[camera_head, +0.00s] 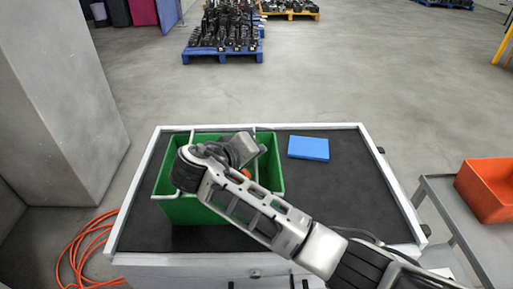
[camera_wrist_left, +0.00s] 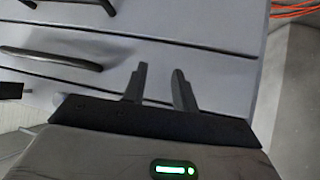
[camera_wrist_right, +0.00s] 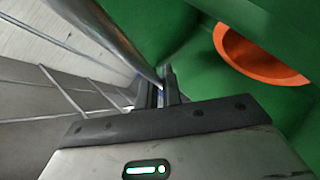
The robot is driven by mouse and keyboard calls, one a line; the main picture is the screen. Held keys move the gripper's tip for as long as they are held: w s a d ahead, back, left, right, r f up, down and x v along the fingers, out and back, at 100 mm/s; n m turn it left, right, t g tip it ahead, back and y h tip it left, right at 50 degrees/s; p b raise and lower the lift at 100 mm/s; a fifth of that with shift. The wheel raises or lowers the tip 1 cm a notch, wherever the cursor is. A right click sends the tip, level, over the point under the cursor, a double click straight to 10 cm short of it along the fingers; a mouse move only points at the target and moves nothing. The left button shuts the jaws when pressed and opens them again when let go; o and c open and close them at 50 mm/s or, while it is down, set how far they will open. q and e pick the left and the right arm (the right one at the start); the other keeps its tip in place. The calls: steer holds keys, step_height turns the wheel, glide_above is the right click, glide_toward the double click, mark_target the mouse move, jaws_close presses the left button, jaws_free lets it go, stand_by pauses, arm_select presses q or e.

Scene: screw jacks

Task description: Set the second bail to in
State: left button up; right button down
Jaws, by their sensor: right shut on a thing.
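A green crate (camera_head: 185,212) stands on the dark top of a cabinet. Pale bail rods show at it: one at its left side (camera_head: 163,197), and one toward its right (camera_head: 255,133). My right arm crosses over the crate and hides much of it. In the right wrist view my right gripper (camera_wrist_right: 168,82) is shut on a grey bail rod (camera_wrist_right: 118,40) beside the green wall; I cannot tell which bail this is. An orange round thing (camera_wrist_right: 255,60) lies inside the crate. My left gripper (camera_wrist_left: 160,82) is open and empty in front of the cabinet's drawers.
A blue box (camera_head: 309,148) lies right of the crate on the cabinet top (camera_head: 345,200), with free room around it. A grey cart with an orange bin (camera_head: 487,188) stands at the right. A pillar (camera_head: 60,100) and an orange cable (camera_head: 75,255) are at the left.

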steer(key=shift+f+n+h, duration=0.35)
steer(key=shift+n+h, duration=0.05)
steer(key=shift+h, duration=0.2)
steer(key=shift+f, duration=0.1)
steer(key=c, duration=1.6)
jaws_free()
steer(key=shift+o, duration=0.2)
